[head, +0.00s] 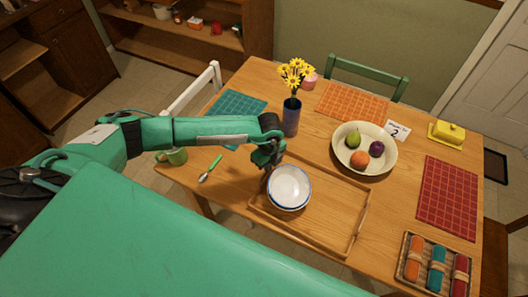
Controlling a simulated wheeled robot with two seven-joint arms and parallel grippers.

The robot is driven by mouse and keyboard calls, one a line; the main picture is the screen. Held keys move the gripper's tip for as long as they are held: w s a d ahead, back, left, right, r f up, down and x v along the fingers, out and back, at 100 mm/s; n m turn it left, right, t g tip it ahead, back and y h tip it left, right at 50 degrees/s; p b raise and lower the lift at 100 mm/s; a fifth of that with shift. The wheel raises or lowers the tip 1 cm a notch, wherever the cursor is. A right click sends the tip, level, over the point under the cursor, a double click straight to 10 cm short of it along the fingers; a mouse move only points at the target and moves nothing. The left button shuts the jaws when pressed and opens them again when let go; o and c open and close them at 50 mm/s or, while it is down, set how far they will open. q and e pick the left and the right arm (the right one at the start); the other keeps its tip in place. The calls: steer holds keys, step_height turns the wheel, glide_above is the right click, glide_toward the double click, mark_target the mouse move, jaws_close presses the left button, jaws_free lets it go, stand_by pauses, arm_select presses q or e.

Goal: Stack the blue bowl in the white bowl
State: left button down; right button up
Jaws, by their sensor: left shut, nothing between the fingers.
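A round bowl with a white inside and a thin blue rim (289,187) sits upright on the left part of a wooden tray (352,232). A second edge shows along its lower side, so two bowls may be nested there; I cannot tell for sure. No separate blue bowl shows elsewhere on the table. My left gripper (269,166) is at the upper left of the bowl, close to its rim, pointing down. It is shut and empty; I cannot tell whether it touches the rim. My right gripper is not in view.
A blue vase with yellow flowers (291,117) stands behind my left gripper. A cream fruit bowl (386,165) is behind the tray. A basket of rolled cloths (408,274) is front right. The tray's right half is clear.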

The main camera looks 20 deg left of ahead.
mark_target(278, 180)
arm_select(q)
steer(key=shift+s+d, duration=0.4)
steer(key=shift+d, duration=0.4)
steer(key=shift+s+d, duration=0.35)
steer(key=shift+d, duration=0.4)
steer(key=shift+s+d, duration=0.3)
steer(key=shift+d, duration=0.45)
